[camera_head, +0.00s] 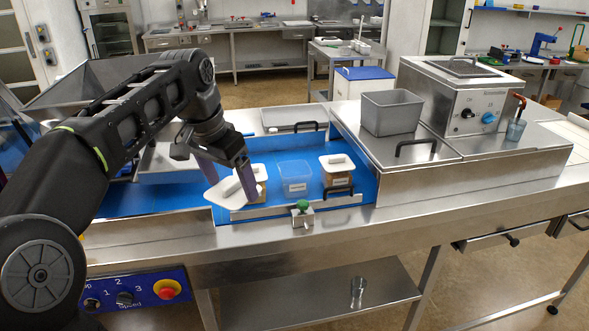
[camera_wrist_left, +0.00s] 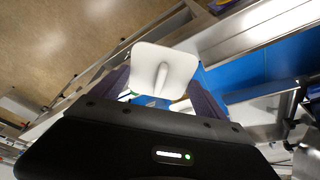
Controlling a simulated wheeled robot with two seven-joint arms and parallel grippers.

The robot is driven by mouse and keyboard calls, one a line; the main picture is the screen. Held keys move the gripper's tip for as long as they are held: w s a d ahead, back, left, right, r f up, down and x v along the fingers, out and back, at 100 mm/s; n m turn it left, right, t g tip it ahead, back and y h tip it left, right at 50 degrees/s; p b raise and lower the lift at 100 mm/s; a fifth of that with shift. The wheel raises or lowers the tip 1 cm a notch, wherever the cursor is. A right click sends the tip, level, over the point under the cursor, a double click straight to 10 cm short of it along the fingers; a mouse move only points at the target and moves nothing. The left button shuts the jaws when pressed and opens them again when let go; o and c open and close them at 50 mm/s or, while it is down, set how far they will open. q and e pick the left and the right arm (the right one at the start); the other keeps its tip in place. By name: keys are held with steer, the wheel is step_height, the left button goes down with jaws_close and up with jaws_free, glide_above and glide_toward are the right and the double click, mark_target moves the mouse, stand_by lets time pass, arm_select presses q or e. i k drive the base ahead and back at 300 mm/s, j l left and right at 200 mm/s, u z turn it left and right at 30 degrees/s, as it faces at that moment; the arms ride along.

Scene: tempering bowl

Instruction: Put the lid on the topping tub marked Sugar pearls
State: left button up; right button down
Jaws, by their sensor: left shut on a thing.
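My left gripper (camera_head: 231,187) is shut on a white square lid (camera_head: 216,196), which is tilted. In the left wrist view the lid (camera_wrist_left: 178,62) and its ridge handle show in front of the gripper's fingers (camera_wrist_left: 165,93). The lid is at the front left of a row of three tubs. The left tub (camera_head: 262,188) is partly hidden behind the gripper and lid. The middle tub (camera_head: 296,180) is clear and has no lid. The right tub (camera_head: 336,178) has a white lid on. The labels are too small to read. My right gripper is out of view.
The tubs stand on a blue surface (camera_head: 160,200) behind a low metal rail (camera_head: 330,203). A green-topped knob (camera_head: 303,205) sits at its front. A grey bin (camera_head: 392,112) and a steel machine (camera_head: 465,100) stand to the right.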

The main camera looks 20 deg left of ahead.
mark_target(294, 168)
steer(key=i, duration=0.95)
